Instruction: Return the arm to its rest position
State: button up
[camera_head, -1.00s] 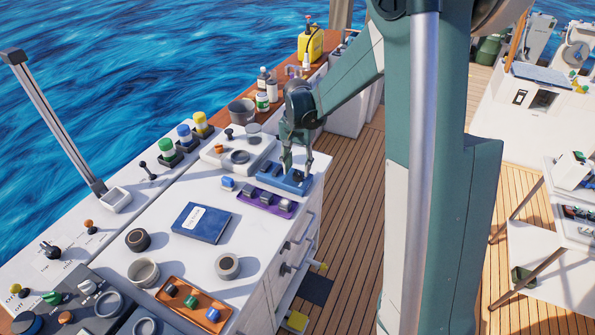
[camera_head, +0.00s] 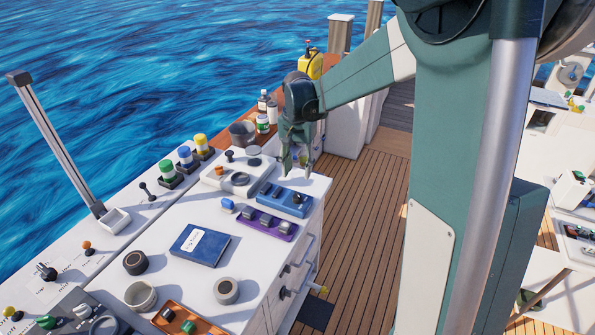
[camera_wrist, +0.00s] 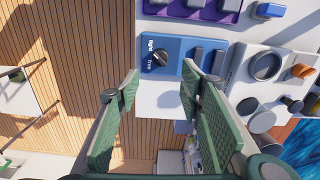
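My gripper (camera_head: 296,165) hangs over the far right corner of the white counter (camera_head: 262,272). It is raised above the counter and near the blue switch panel (camera_head: 286,199). In the wrist view, my gripper (camera_wrist: 158,92) has its two green-padded fingers well apart with nothing between them. The blue panel (camera_wrist: 178,72) lies beyond the fingertips there, with a black knob and two blue rockers. The knob's pointer is too small to read surely. My arm reaches over from the right.
A purple switch panel (camera_head: 263,223), a blue book (camera_head: 200,245), round cups and an orange tray (camera_head: 183,318) rest on the counter. Bottles and a yellow jug (camera_head: 312,65) stand behind. Open wooden deck (camera_head: 365,215) lies to the right. A slanted post (camera_head: 58,145) rises at left.

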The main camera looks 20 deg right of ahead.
jog(key=shift+s, duration=0.1)
dwell(0.3)
jog(key=s+a+r+n+t, duration=0.2)
jog(key=s+r, duration=0.3)
jog(key=s, duration=0.3)
jog(key=s+a+r+n+t, duration=0.1)
jog(key=s+a+r+n, duration=0.1)
jog(key=s+r, duration=0.45)
jog(key=s+a+f+n+t, duration=0.1)
jog(key=s+n+t, duration=0.1)
jog(key=s, duration=0.6)
jog(key=s+a+f+n+t, duration=0.1)
jog(key=s+n+t, duration=0.1)
jog(key=s, duration=0.7)
jog(key=shift+s+f+b, duration=0.3)
jog(key=shift+f+b, duration=0.05)
jog(key=shift+f, duration=0.05)
jog(key=shift+c, duration=0.3)
dwell(2.4)
